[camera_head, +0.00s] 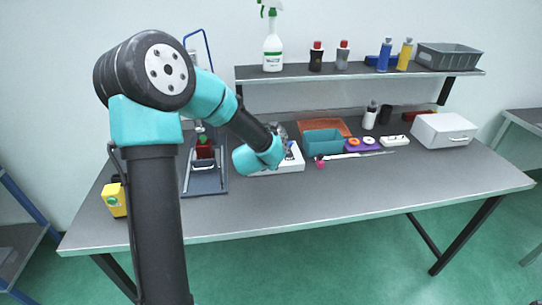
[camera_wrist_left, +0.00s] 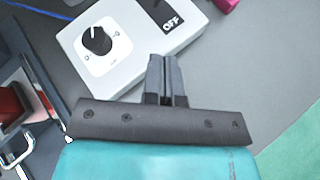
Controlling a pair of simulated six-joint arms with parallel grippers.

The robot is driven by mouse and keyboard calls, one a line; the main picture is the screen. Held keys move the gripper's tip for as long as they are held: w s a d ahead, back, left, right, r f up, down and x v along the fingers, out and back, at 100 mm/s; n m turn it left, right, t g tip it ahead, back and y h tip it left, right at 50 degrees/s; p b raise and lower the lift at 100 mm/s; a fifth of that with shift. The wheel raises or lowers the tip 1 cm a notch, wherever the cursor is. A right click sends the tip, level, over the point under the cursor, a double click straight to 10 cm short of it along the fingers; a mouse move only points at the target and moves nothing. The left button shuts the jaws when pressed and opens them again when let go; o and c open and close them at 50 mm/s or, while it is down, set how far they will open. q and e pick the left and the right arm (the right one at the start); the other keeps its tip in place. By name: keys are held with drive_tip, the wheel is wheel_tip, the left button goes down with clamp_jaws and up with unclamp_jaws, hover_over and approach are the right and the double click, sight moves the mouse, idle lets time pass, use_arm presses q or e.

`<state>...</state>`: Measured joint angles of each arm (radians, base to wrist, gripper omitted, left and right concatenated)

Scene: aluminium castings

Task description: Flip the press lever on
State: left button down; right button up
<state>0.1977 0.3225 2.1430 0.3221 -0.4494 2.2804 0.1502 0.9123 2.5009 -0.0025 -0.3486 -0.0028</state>
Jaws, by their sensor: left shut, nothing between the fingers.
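A white control box (camera_wrist_left: 130,40) with a black rotary knob (camera_wrist_left: 97,40) and a black "OFF" label (camera_wrist_left: 168,18) shows in the left wrist view. In the head view the box (camera_head: 292,165) is partly hidden behind my left wrist. My left gripper (camera_wrist_left: 164,60) is shut and empty, its fingertips over the box's near edge; contact cannot be told. The press (camera_head: 205,175), with a blue frame and a red part, stands to the left, partly behind my arm. No lever is clearly identifiable. My right gripper is out of view.
A teal bin (camera_head: 322,143), a purple tray (camera_head: 362,145) and a white case (camera_head: 443,130) stand to the right. A yellow box (camera_head: 114,200) is at the left end. Bottles stand on the back shelf (camera_head: 360,73). The table's front right is clear.

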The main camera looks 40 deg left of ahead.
sight(289, 147)
use_arm(q)
drive_tip(key=x, duration=0.5)
drive_tip(key=shift+w, duration=0.1)
drive_tip(key=shift+w+r, duration=0.15)
drive_tip(key=shift+w, duration=0.45)
drive_tip(key=shift+w+r, duration=0.2)
drive_tip(key=shift+w, duration=0.35)
drive_tip(key=shift+w+r, duration=0.1)
drive_tip(key=shift+w, duration=0.6)
